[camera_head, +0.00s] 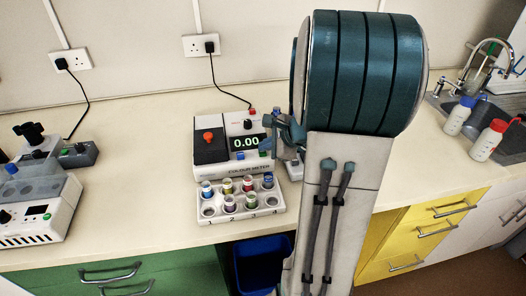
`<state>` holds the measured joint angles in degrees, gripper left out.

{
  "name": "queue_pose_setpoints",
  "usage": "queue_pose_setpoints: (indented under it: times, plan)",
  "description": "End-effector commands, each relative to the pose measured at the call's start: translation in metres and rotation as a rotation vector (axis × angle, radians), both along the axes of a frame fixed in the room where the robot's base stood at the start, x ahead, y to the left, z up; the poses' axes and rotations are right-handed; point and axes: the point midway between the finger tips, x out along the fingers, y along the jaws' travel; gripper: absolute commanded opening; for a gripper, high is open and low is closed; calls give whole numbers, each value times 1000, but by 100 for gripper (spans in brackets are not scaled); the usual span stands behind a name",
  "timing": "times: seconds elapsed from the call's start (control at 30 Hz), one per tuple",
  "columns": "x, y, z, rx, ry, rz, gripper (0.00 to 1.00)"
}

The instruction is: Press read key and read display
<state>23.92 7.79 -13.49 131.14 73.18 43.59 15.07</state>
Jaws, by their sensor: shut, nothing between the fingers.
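The colour meter (212,151) stands on the bench, a white and dark box with a red knob on its left part. Its lit display (246,142) reads 0.00 in green digits. A small blue key (240,156) shows below the display; its label is too small to read. My gripper (271,145) is shut and empty at the right side of the meter, close to the display's right edge. I cannot tell whether it touches the meter. My arm hides the bench just to the right, and my gripper covers part of the meter's right side.
A white rack (210,213) with several coloured vials stands right in front of the meter. Another instrument (38,215) is at the left. Two bottles with blue (457,116) and red (489,139) caps stand by the sink at the right. Bench between the left instrument and rack is clear.

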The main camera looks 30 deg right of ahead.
Motion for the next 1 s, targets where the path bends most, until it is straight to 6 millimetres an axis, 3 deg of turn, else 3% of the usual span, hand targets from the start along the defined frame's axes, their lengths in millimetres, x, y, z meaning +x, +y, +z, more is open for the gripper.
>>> queue_pose_setpoints:
  times: [1.0]
  plan:
    - [0,0,21,0,0,0,0]
